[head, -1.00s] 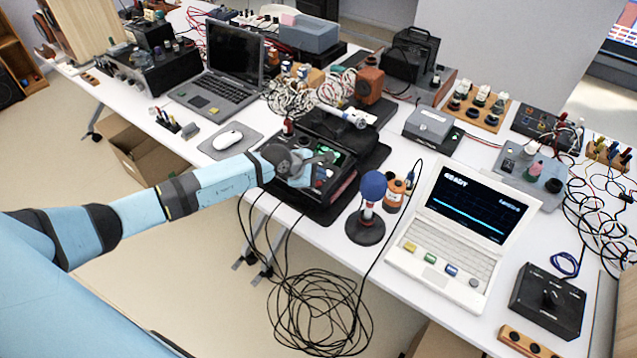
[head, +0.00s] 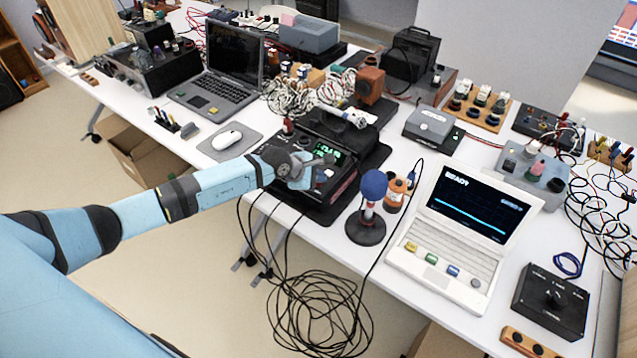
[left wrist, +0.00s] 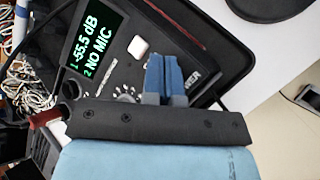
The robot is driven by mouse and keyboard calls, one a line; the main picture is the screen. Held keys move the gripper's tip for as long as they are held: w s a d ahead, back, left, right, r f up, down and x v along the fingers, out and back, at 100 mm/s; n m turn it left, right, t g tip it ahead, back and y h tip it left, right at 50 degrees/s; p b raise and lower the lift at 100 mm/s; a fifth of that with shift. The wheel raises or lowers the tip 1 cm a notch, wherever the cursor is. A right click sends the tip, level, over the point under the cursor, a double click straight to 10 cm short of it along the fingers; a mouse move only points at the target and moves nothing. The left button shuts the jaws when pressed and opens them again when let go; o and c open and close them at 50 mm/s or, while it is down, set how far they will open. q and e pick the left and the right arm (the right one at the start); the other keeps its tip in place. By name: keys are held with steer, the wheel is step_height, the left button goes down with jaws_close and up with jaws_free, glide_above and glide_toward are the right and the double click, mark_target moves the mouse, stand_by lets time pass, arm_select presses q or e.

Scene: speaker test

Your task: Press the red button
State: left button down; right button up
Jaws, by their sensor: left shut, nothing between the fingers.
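The black audio device (head: 345,185) lies on the table's front edge in the head view. In the left wrist view its green display (left wrist: 97,45) reads -55.5 dB and NO MIC, with a pale square button (left wrist: 138,47) beside it. I cannot make out a red button on its panel; my gripper covers part of it. My left gripper (head: 316,165) is over this panel, and its blue fingers (left wrist: 165,75) are shut with nothing between them. I cannot tell whether the fingertips touch the panel. My right gripper is not in view.
A microphone with a blue ball head (head: 373,186) stands just right of the device. A white laptop (head: 450,240) is further right, and a mouse (head: 227,139) lies to the left. Tangled cables (head: 320,312) hang below the table's front edge.

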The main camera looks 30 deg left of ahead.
mark_target(318, 185)
arm_select(q)
steer(key=shift+f, duration=0.25)
steer(key=shift+r, duration=0.1)
steer(key=shift+r+p, duration=0.5)
steer(key=shift+r, duration=0.4)
step_height(318, 185, up, 6)
steer(key=p, duration=0.4)
stand_by(0.5)
